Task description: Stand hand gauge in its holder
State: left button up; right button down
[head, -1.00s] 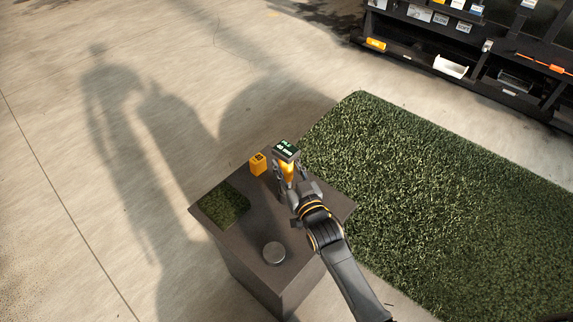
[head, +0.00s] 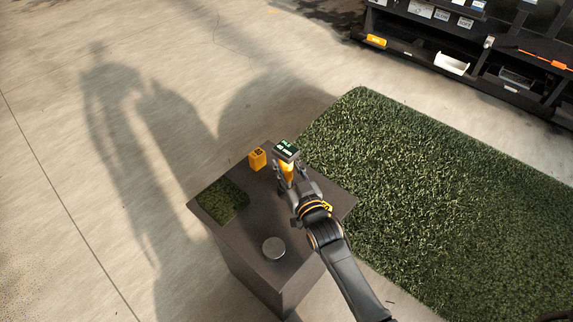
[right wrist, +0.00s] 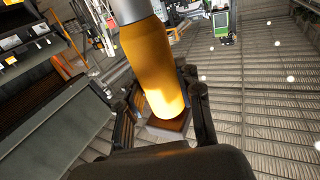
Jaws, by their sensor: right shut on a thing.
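The hand gauge (head: 286,152) has a dark head with a lit green-and-white display and a yellow handle. My right gripper (head: 288,180) is shut on its handle and holds it roughly upright at the far corner of a dark pedestal. In the right wrist view the yellow handle (right wrist: 154,75) stands between the fingers of my right gripper (right wrist: 160,108). A small orange block (head: 257,159) with a dark marking stands just left of the gauge, apart from it. I cannot tell whether it is the holder. Whatever is directly under the gauge is mostly hidden. My left gripper is out of view.
The dark pedestal (head: 245,230) also bears a square turf sample (head: 222,201) on the left and a round silver disc (head: 274,248) near the front. A large turf mat (head: 430,190) lies on the right. A dark shelf rack (head: 480,60) stands back right. Concrete floor is open on the left.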

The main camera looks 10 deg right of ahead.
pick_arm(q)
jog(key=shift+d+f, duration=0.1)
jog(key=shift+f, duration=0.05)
pick_arm(e)
jog(key=shift+f, duration=0.15)
pick_arm(q)
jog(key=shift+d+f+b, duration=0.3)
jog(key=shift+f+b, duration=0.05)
jog(key=shift+b, duration=0.05)
pick_arm(e)
jog(key=shift+f, duration=0.45)
jog(key=c, duration=0.8)
grip_release()
jog(key=shift+s, duration=0.1)
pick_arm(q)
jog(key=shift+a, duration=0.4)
pick_arm(e)
jog(key=v, duration=0.8)
jog(key=shift+r, duration=0.15)
